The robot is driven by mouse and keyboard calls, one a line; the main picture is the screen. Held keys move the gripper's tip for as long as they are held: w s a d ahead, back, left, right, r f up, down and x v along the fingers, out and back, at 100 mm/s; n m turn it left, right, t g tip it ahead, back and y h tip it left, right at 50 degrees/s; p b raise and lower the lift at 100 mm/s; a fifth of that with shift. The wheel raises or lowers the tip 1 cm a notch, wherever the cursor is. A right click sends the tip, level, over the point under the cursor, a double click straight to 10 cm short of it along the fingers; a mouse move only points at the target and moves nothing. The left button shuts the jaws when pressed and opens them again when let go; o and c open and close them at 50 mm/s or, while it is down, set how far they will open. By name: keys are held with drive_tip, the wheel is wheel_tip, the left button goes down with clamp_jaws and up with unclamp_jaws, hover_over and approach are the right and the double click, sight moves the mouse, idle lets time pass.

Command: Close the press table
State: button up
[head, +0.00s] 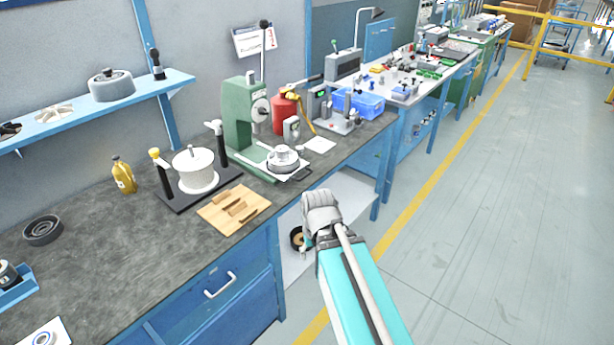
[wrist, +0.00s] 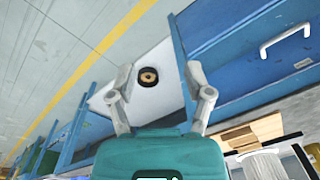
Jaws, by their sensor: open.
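The green arbor press (head: 242,115) stands on the bench in the head view. Its press table (head: 296,178) sits low at its front, near the bench's front edge, with a dark loop handle (head: 303,175) on it. A round white and grey part (head: 283,158) rests on the table and hides some of it. My gripper (wrist: 159,68) is open and empty in the wrist view, its two fingers well apart. It is in front of the bench, below the worktop, clear of the press table. I cannot make out the press table in the wrist view.
A wooden board (head: 234,208) and a white spool (head: 196,170) on a black stand lie left of the press. A blue bin (head: 358,103) stands right of it. A dark ring (wrist: 148,75) lies on the white lower shelf. The floor aisle at right is free.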

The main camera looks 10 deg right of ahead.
drive_tip(key=w+y, duration=0.1)
drive_tip(key=w+f+b, duration=0.1)
drive_tip(key=w, duration=0.1)
drive_tip(key=w+f+m+t+y+b, duration=0.1)
drive_tip(key=shift+w+d+y, duration=0.15)
drive_tip(key=shift+w+y, duration=0.15)
drive_tip(key=c, duration=0.7)
drive_tip(key=w+d+m+t+y+b, duration=0.3)
drive_tip(key=w+b, duration=0.1)
drive_tip(key=w, duration=0.4)
drive_tip(key=shift+w+f+y, duration=0.15)
drive_tip(key=shift+f+y, duration=0.05)
drive_tip(key=shift+y, duration=0.1)
drive_tip(key=w+d+r+m+t+y+b, duration=0.1)
drive_tip(key=w+d+r+m+t+b, duration=0.1)
drive_tip(key=d, duration=0.5)
drive_tip(key=w+d+r+m+t+y+b, duration=0.1)
drive_tip(key=w+d+r+m+t+b, duration=0.1)
drive_tip(key=w+d+m+t+b, duration=0.2)
drive_tip(key=w+d+t, duration=0.2)
drive_tip(key=w+d, duration=0.1)
drive_tip(key=w, duration=0.1)
drive_tip(key=shift+w+d+r+m+t+y, duration=0.15)
drive_tip(key=shift+d+r+m+t+y, duration=0.15)
drive_tip(key=shift+r, duration=0.1)
